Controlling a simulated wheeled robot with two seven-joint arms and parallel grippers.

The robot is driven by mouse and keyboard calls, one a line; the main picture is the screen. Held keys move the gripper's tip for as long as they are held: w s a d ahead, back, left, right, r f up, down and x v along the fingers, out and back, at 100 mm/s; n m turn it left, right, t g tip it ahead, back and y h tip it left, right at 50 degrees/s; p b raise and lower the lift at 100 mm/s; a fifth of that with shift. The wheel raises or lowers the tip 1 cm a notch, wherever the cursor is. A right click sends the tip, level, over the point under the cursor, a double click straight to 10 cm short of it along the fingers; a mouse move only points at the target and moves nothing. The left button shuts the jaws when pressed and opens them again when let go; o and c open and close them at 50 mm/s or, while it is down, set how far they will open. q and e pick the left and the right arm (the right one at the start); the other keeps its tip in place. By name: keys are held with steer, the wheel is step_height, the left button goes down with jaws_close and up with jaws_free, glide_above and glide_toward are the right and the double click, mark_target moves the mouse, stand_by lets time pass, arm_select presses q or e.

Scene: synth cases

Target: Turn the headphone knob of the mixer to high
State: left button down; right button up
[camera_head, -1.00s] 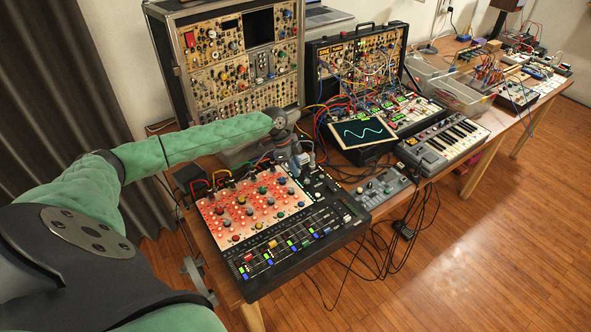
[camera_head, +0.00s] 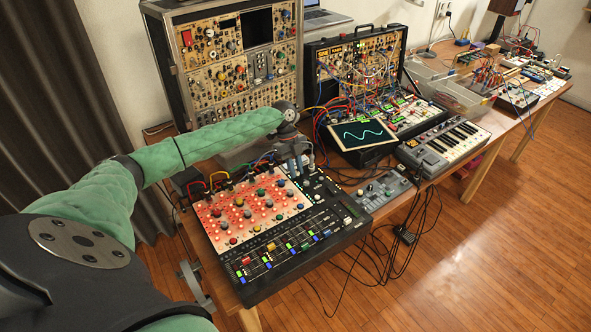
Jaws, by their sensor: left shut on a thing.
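The mixer (camera_head: 225,247) lies flat on the wooden table, with a red-lit knob panel on its left, colored faders along the front and a black section on its right. My left arm reaches over its back edge from the left. My left gripper (camera_head: 299,172) points down at the back right of the mixer, by the top of the black section. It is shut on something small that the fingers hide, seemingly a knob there. I cannot make out the headphone knob or its setting. My right gripper is not in view.
Colored cables and plugs rise along the mixer's back edge. A small grey device (camera_head: 383,188) lies right of the mixer, with a screen showing a wave (camera_head: 361,134) behind it. A keyboard synth (camera_head: 443,146) stands farther right. A tall modular rack (camera_head: 225,75) stands behind my arm.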

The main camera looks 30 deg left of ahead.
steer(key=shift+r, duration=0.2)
arm_select(q)
steer(key=c, duration=1.5)
jaws_free()
steer(key=shift+o, duration=1)
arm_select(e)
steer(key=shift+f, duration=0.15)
arm_select(q)
steer(key=shift+r, duration=0.1)
steer(key=shift+w+a+r, duration=0.1)
steer(key=shift+a+r, duration=0.05)
steer(key=shift+r, duration=0.05)
steer(key=b+v, duration=0.2)
steer(key=v, duration=0.4)
steer(key=shift+a+r, duration=0.2)
steer(key=shift+r, duration=0.35)
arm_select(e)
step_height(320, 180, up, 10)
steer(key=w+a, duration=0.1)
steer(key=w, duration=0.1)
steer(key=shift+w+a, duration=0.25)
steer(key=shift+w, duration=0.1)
